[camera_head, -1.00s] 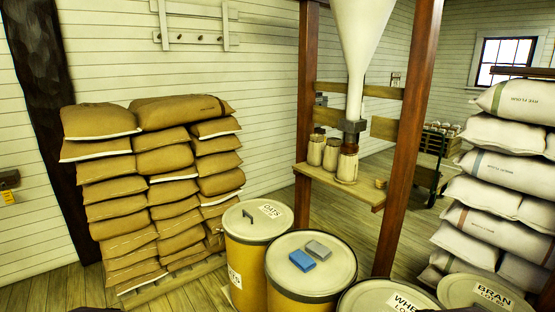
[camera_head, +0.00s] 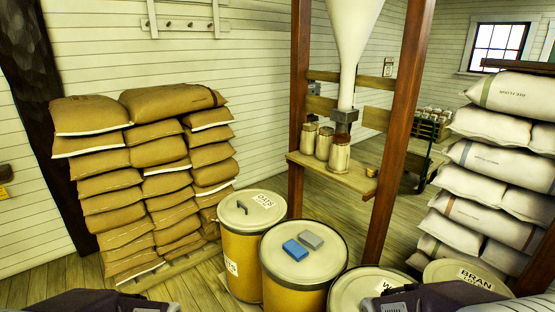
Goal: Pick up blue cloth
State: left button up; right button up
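The blue cloth (camera_head: 295,249) is a small folded block lying on the lid of the middle yellow drum (camera_head: 300,268). A grey block (camera_head: 312,240) of like size lies right beside it on the same lid. Parts of my two arms show at the bottom left and bottom right edges, well short of the cloth. The fingertips of both grippers are out of the picture.
The OATS drum (camera_head: 235,208) stands to the left, with a dark handle on its lid. More drums stand at the right, one marked BRAN (camera_head: 460,274). Brown sacks (camera_head: 105,185) are stacked at left, white sacks (camera_head: 500,160) at right. A wooden shelf (camera_head: 340,174) with jars stands behind.

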aim_at(296, 251)
jog(key=z, duration=1.9)
jog(key=u, duration=1.65)
jog(key=i+j+z, duration=0.15)
jog(key=z, duration=0.25)
jog(key=i+j+z, duration=0.25)
jog(key=z, duration=0.2)
jog(key=i+j+z, duration=0.25)
jog(key=z, duration=0.15)
jog(key=i+j+z, duration=0.1)
jog(key=j+z, duration=0.35)
